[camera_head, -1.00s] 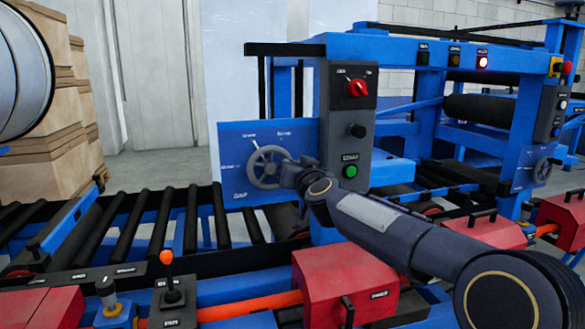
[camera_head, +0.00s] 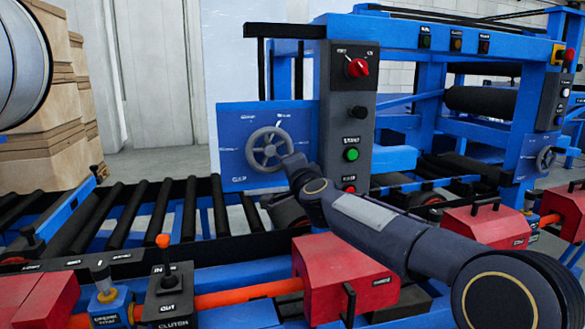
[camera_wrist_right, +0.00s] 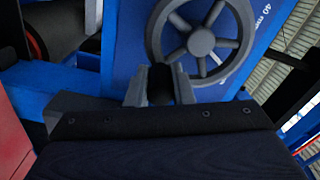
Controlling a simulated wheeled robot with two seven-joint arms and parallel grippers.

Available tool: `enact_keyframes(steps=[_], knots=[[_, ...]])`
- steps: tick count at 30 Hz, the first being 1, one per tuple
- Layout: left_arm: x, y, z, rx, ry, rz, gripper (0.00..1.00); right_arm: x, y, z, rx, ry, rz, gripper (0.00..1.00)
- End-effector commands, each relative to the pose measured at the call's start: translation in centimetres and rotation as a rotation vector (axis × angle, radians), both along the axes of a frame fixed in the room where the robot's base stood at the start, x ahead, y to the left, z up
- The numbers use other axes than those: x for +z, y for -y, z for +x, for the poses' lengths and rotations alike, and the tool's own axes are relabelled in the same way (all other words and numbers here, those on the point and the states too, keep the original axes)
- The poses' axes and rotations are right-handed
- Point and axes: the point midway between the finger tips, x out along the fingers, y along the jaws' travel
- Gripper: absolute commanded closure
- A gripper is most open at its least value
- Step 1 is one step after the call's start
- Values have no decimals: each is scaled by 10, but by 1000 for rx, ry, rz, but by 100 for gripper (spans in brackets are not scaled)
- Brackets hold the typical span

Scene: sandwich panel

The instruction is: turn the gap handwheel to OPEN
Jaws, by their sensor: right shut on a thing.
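The gap handwheel (camera_head: 268,149) is a grey spoked wheel on a blue panel (camera_head: 232,125) marked with small white labels, too blurred to read surely. In the right wrist view, the handwheel (camera_wrist_right: 202,45) fills the upper middle. My right gripper (camera_head: 293,162) is at the wheel's lower right side in the head view. My left gripper is not in view.
A dark control box (camera_head: 346,100) with a red selector and buttons stands close right of the wheel. A black roller conveyor (camera_head: 150,205) runs below left. Red housings (camera_head: 335,275) and a lever box (camera_head: 168,285) stand in front. A second handwheel (camera_head: 545,160) is farther right.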

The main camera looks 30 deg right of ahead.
Motion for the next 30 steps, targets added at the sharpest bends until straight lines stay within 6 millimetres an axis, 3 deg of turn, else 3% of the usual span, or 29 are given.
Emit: enact_keyframes(steps=[12,30], knots=[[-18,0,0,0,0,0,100,-18,-18,5,5,85,386,100],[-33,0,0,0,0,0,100,-21,-43,11,5,201,870,100]])
